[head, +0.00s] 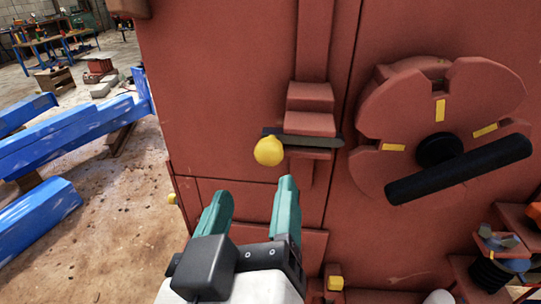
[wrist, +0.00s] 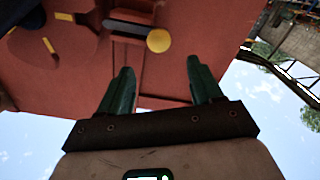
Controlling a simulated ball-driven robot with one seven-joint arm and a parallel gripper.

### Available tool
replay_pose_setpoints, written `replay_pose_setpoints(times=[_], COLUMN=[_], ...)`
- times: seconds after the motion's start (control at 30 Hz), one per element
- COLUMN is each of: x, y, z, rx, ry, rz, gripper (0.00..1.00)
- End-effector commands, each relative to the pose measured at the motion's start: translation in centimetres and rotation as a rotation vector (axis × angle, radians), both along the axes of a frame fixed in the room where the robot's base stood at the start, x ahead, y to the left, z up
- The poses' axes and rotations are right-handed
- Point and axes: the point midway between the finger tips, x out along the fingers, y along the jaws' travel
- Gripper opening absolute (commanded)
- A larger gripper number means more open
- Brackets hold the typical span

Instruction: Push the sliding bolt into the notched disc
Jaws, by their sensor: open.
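The sliding bolt (head: 325,141) is a dark flat bar with a yellow knob (head: 268,151) at its left end, set in a red bracket (head: 310,107) on the red machine face. The notched disc (head: 460,88) is red with yellow marks and a black handle bar (head: 458,170); it stands right of the bolt. The bolt's right tip is near the disc's left edge, apart from it. My gripper (head: 253,203) is open and empty, below and left of the knob. In the wrist view the knob (wrist: 158,40) shows beyond the open fingers (wrist: 156,80).
Blue beams (head: 70,140) lie on the dirt floor at the left. A workbench (head: 50,40) stands far back left. A spring-like part (head: 492,265) and other red parts stick out at the lower right. The machine face around the knob is clear.

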Motion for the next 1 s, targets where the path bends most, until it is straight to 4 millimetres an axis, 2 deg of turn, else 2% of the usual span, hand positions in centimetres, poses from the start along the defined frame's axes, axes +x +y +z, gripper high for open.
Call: replay_pose_setpoints(times=[0.3, 0.5, 0.7, 1.0], x=[5.6, 8.5, 9.9, 10.0], y=[-0.3, -0.4, -0.5, -0.4], z=[0.1, 0.0, -0.1, -0.1], rx=[-0.003, -0.002, -0.001, -0.001], ry=[0.002, 0.003, 0.003, 0.004], rz=[-0.005, -0.002, -0.002, -0.002], gripper=[0.65, 0.65, 0.65, 0.64])
